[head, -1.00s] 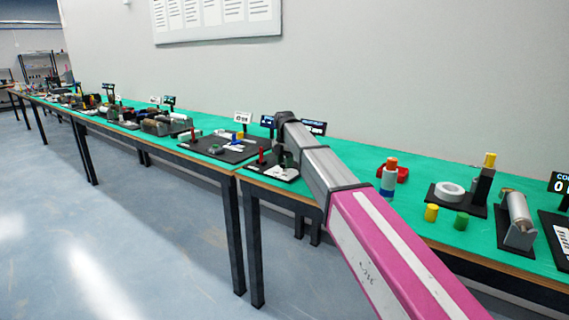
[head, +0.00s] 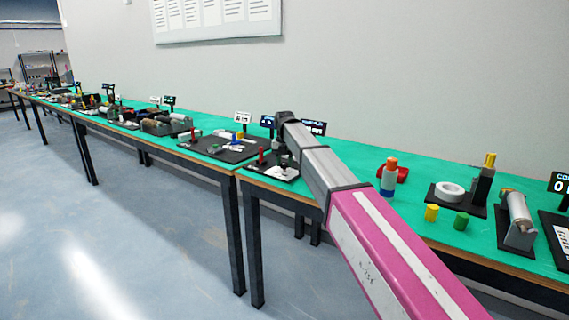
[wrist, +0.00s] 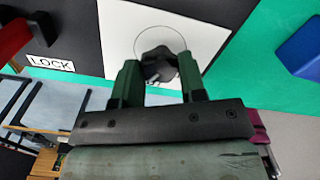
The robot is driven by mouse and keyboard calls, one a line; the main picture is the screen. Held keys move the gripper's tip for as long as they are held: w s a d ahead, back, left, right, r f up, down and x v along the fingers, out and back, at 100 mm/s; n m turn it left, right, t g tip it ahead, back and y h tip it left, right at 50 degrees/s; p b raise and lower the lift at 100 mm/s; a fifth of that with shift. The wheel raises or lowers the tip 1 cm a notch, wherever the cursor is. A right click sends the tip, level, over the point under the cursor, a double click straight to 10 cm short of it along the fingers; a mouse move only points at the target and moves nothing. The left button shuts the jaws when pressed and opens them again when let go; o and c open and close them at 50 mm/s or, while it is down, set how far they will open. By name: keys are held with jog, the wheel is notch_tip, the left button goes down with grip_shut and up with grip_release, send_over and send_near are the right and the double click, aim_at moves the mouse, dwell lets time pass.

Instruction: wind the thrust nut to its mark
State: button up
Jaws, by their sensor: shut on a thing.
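In the wrist view a dark thrust nut (wrist: 160,62) stands on a white plate (wrist: 205,40) with a thin circle drawn round it. The green fingers of my gripper (wrist: 160,82) are on either side of the nut, shut on it. Part of the nut is hidden by the fingers, and I cannot make out a mark. In the head view my gripper (head: 285,160) is small, at the station near the front edge of the bench, and the nut is not clear there.
A red lever (wrist: 12,40) and a LOCK label (wrist: 50,62) are left of the plate in the wrist view. A blue block (wrist: 303,48) is at right. In the head view, small displays (head: 313,128) stand behind the station, and other fixtures (head: 450,192) are at right.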

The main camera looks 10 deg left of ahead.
aim_at(284, 164)
jog(key=o, duration=0.9)
jog(key=shift+o, duration=0.2)
notch_tip(284, 164, up, 11)
jog(key=shift+f, duration=0.1)
